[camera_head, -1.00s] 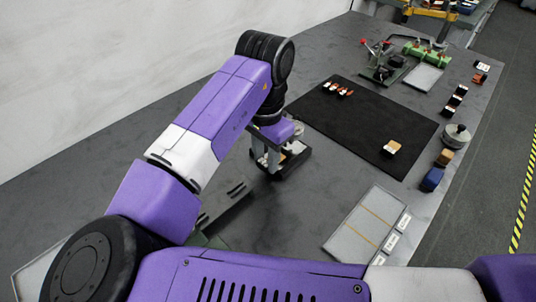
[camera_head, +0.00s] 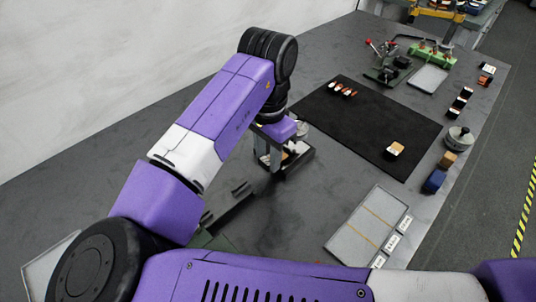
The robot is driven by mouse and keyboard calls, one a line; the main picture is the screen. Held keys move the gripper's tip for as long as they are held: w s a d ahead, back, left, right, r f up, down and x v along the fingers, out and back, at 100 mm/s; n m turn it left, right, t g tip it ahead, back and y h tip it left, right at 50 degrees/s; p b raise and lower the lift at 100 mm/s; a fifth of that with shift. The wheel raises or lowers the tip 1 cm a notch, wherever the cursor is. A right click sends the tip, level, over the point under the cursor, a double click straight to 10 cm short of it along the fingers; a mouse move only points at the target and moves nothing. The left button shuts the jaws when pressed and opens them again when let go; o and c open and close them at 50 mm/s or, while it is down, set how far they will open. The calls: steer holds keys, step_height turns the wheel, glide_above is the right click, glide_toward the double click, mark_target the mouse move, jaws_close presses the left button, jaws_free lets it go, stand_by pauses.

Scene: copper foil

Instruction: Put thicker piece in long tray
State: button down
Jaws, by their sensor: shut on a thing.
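My gripper (camera_head: 269,164) points down at a small black open tray (camera_head: 293,170) left of the mat. It is shut on a small piece that its fingers and my arm mostly hide; I cannot tell its thickness. Pale and brownish bits show in the black tray beside the fingers. A long grey tray with yellow dividers and white labels (camera_head: 350,243) lies at the front right. I cannot tell which tray the task means.
Another pale tray (camera_head: 40,268) is partly hidden behind my arm at lower left. A light tray (camera_head: 429,79), a green fixture (camera_head: 432,54) and a clamp stand (camera_head: 388,70) are at the back. A metal pot (camera_head: 459,137) and a blue block (camera_head: 434,181) line the right edge.

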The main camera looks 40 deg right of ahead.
mark_target(268, 158)
steer(key=shift+r+p, duration=2.6)
steer(key=shift+r, duration=0.35)
